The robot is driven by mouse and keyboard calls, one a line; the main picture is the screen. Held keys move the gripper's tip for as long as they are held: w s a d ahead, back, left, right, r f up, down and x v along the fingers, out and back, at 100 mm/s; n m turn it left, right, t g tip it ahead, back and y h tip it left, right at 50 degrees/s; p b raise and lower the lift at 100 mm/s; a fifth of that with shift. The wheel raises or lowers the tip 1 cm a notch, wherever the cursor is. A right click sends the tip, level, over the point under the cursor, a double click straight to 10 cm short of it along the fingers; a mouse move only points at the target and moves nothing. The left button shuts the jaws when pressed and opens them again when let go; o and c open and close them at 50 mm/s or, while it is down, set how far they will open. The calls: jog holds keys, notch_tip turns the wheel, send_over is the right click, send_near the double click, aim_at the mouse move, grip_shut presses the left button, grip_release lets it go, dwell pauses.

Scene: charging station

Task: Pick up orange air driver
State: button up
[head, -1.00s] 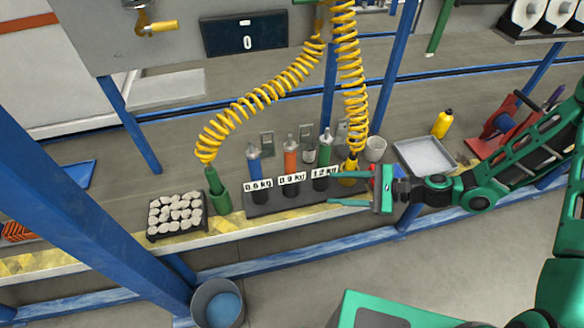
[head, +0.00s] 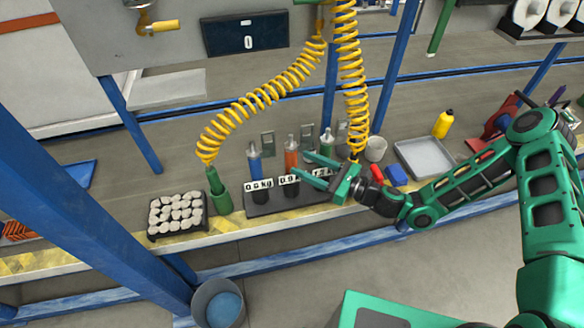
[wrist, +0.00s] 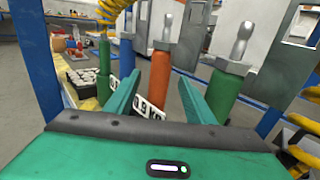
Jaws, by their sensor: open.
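The orange air driver (head: 291,158) stands upright in the dark holder (head: 262,208), between the blue driver (head: 254,163) on its left and the green driver (head: 327,145) on its right. Its label is partly covered by my gripper. My gripper (head: 300,165) is open, its fingers reaching left toward the orange driver. In the wrist view the orange driver (wrist: 159,75) stands between the two green fingers, just ahead of them. I cannot tell whether the fingers touch it. The green driver (wrist: 226,85) stands close outside the right finger.
Yellow coiled hoses (head: 352,90) hang close behind my gripper. A white cup (head: 375,149), a grey tray (head: 424,156) and a yellow bottle (head: 443,124) are at the right.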

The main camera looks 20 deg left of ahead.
aim_at(292, 158)
jog(key=shift+x, duration=2.75)
grip_shut()
jog(key=shift+r, duration=0.15)
